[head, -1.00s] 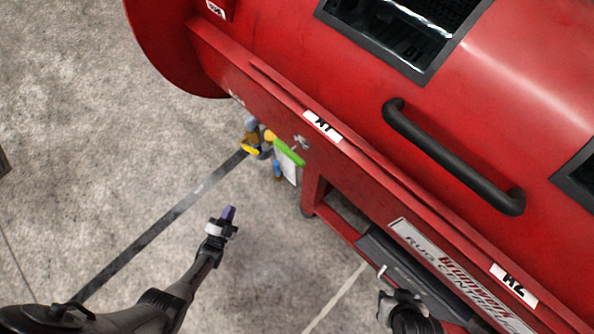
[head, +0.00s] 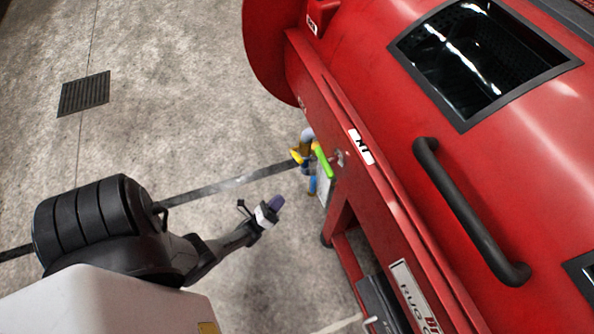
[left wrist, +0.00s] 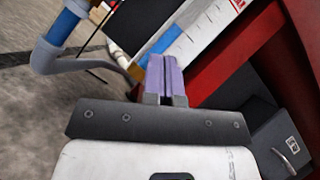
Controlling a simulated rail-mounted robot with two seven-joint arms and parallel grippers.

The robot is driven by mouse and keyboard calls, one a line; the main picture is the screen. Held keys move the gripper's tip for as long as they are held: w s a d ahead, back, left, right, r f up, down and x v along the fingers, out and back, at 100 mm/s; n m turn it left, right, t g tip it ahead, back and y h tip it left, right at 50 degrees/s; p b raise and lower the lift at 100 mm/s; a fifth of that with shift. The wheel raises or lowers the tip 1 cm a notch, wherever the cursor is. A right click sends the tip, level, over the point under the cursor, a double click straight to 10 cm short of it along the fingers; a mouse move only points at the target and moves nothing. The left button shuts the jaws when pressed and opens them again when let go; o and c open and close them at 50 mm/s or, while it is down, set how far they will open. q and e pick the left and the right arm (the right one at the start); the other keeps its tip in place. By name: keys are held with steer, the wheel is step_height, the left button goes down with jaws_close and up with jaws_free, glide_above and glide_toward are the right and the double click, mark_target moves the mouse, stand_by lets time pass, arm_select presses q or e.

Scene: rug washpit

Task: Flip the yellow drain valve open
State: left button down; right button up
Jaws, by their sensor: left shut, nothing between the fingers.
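A yellow valve part (head: 297,156) sits on the pipe fitting at the red machine's lower left end. A green lever (head: 323,162) stands right next to it, and a blue pipe piece (head: 312,185) hangs below. My left gripper (head: 277,203) has purple fingertips, shut and empty, a short way below and left of the valve, apart from it. In the left wrist view the shut fingers (left wrist: 165,80) point toward a white scaled panel (left wrist: 205,35). A blue pipe (left wrist: 66,24) with a grey bend is at upper left. I cannot make out the yellow part there. My right gripper is out of view.
The big red machine (head: 480,150) with a black handle bar (head: 470,215) fills the right side. Its red frame and a dark box (left wrist: 280,145) lie right of my left gripper. Concrete floor is clear to the left, with a drain grate (head: 84,93).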

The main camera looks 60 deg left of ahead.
mark_target(296, 156)
arm_select(q)
steer(key=s+a+r+b+x, duration=0.1)
steer(key=r+x, duration=0.1)
steer(key=x, duration=1)
steer(key=shift+a, duration=0.35)
